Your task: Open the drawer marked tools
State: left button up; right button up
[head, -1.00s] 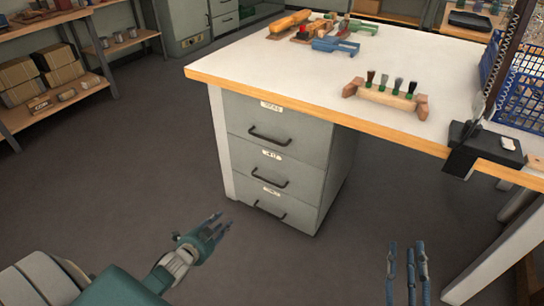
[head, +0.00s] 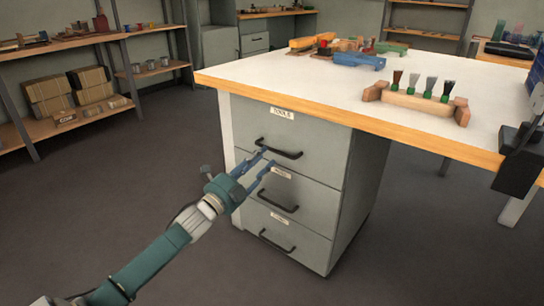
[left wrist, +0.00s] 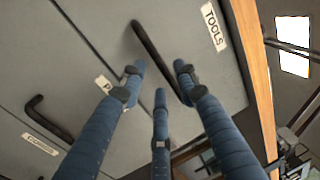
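The drawer marked TOOLS (head: 322,152) is the top one of three in the grey cabinet under the bench, and it is closed. Its label (head: 282,113) is above its dark bar handle (head: 288,154). My left gripper (head: 268,157) is at the left part of this handle, fingers apart. In the left wrist view the TOOLS label (left wrist: 214,25) is at upper right, and the handle (left wrist: 152,50) runs down between the spread fingers of the gripper (left wrist: 158,70). I cannot tell whether a finger touches it. My right gripper is out of view.
Two closed drawers with handles (head: 278,200) lie below. The white bench top (head: 330,85) with its wooden edge overhangs the cabinet and bears a brush rack (head: 415,101) and several tools. A dark block (head: 518,160) is clamped at the right edge. The floor (head: 150,190) at left is clear.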

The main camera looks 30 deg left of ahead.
pick_arm(q)
jog(key=shift+b+x, duration=0.7)
jog(key=shift+x, duration=1.95)
jog(key=shift+c, duration=0.3)
grip_shut()
